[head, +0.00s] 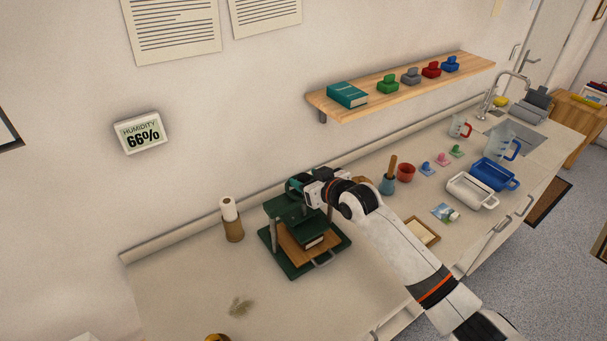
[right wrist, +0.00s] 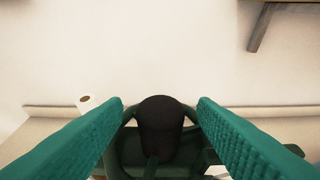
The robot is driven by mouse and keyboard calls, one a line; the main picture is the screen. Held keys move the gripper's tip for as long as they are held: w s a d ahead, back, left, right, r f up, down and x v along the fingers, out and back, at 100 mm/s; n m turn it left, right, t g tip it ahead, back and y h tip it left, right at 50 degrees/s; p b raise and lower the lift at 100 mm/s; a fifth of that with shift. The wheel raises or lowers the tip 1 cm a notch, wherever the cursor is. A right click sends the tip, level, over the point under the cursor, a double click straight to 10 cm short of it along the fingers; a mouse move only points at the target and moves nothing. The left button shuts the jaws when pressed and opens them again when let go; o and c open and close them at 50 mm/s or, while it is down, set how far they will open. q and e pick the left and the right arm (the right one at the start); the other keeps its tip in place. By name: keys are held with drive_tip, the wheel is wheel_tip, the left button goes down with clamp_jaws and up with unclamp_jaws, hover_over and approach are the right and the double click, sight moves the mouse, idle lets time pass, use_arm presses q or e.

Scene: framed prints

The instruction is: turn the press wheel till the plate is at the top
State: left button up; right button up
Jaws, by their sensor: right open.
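My right gripper (head: 293,187) is at the top of the press and partly hides the wheel. In the right wrist view, the open teal fingers (right wrist: 160,103) stand on either side of a dark knob (right wrist: 160,120) above the green wheel (right wrist: 128,150). A gap seems to show beside the knob. My left gripper is not in view.
A wooden shelf (head: 350,108) hangs above. The counter's front left is mostly clear.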

drive_tip(key=shift+x, duration=1.15)
drive_tip(key=shift+c, duration=0.2)
drive_tip(key=shift+s, duration=0.1)
drive_tip(key=c, duration=0.9)
drive_tip(key=n+g+y+b, duration=0.1)
drive_tip(key=b, duration=0.4)
drive_tip(key=f+n+g+y+b, duration=0.1)
drive_tip(key=n+y+b, duration=0.1)
drive_tip(key=b, duration=0.4)
drive_tip(key=shift+d+f, duration=0.1)
drive_tip(key=n+g+y+b, duration=0.1)
drive_tip(key=b, duration=0.3)
drive_tip(key=n+g+y+b, duration=0.1)
drive_tip(key=n+g+b, duration=0.1)
drive_tip(key=b, duration=0.1)
drive_tip(key=shift+r+b, duration=0.35)
drive_tip(key=shift+r, duration=0.05)
drive_tip(key=shift+r+n+g+b, duration=0.15)
drive_tip(key=shift+n+g+b, duration=0.65)
drive_tip(key=shift+g+b, duration=0.15)
